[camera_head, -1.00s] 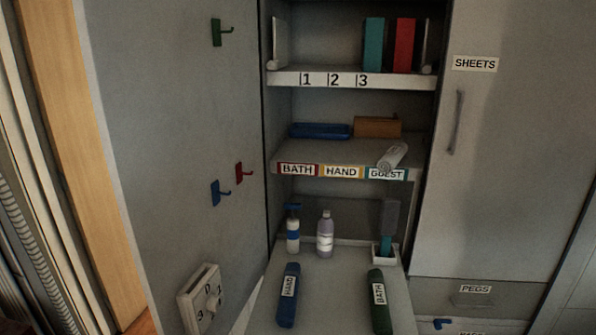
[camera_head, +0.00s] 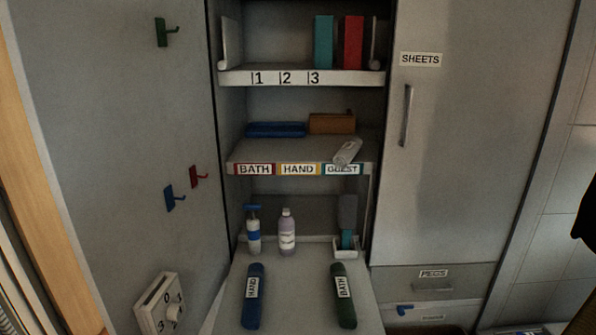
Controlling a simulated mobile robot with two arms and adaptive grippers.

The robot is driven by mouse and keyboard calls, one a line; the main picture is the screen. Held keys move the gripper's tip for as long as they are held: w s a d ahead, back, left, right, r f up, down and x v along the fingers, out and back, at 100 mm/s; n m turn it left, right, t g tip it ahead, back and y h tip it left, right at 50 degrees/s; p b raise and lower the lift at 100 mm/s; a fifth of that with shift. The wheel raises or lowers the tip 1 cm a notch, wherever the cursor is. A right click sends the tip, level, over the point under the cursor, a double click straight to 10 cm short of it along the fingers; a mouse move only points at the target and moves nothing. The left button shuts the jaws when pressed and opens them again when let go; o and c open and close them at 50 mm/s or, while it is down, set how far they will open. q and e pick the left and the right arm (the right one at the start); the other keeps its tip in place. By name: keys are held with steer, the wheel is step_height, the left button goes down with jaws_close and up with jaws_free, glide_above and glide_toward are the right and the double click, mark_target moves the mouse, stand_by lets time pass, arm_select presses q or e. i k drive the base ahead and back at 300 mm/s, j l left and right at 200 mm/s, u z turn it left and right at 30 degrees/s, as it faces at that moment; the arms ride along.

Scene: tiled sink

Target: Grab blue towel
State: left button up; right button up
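A dark blue rolled towel (camera_head: 253,297) with a "HAND" label lies on the fold-down surface at the front left. A dark green roll (camera_head: 344,298) labelled "BATH" lies to its right, apart from it. Another blue item (camera_head: 276,130), flat and perhaps a folded towel, lies on the middle shelf above the "BATH" and "HAND" labels. An orange-brown item (camera_head: 332,123) is beside it on the right, and a whitish roll (camera_head: 347,152) lies near the shelf's front edge. Neither gripper can be made out; a dark shape cut off at the right edge may be part of my arm.
A blue-topped pump bottle (camera_head: 254,231) and a lilac bottle (camera_head: 288,232) stand behind the rolls. A small white holder (camera_head: 345,247) stands at right. The left door panel carries hooks and a dial (camera_head: 160,305). The tall "SHEETS" door (camera_head: 470,150) is shut.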

mark_target(251, 319)
steer(key=z, duration=0.25)
steer(key=k+j+z, duration=0.1)
steer(key=k+j, duration=0.25)
steer(key=k, duration=0.15)
steer(key=k+j+z, duration=0.15)
steer(key=k+j, duration=0.2)
steer(key=k, duration=0.1)
